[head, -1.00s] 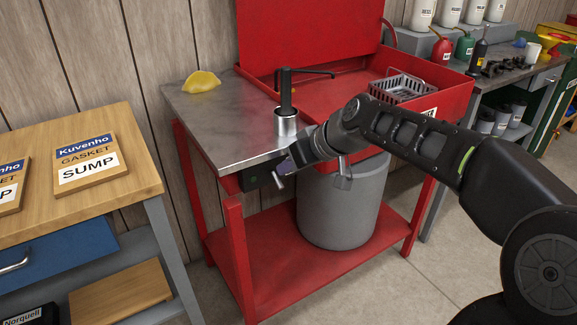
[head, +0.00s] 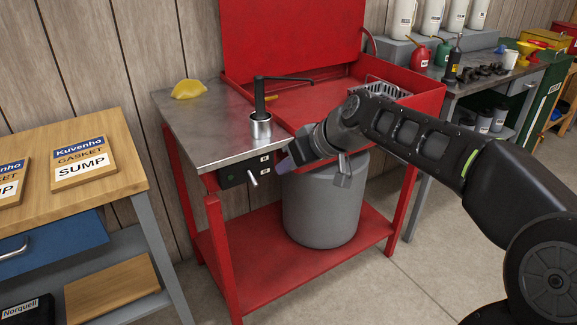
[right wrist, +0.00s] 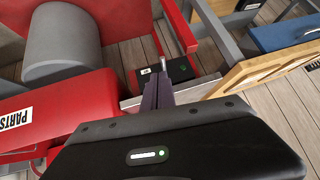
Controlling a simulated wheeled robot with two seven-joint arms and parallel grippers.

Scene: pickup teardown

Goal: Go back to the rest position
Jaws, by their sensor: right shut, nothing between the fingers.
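My right gripper (head: 290,163) is in front of the front edge of the red parts washer (head: 330,100), beside a dark switch box (head: 236,172) with a small metal lever (head: 252,178). In the right wrist view the gripper's fingers (right wrist: 157,90) are together with nothing between them, and the switch box (right wrist: 180,69) with a green light lies just beyond them. Whether the fingers touch the box or lever cannot be told. My left gripper is not in view.
A grey drum (head: 322,205) stands on the washer's red lower shelf. A wooden bench (head: 70,210) with gasket boxes stands left. Bare floor lies at front right.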

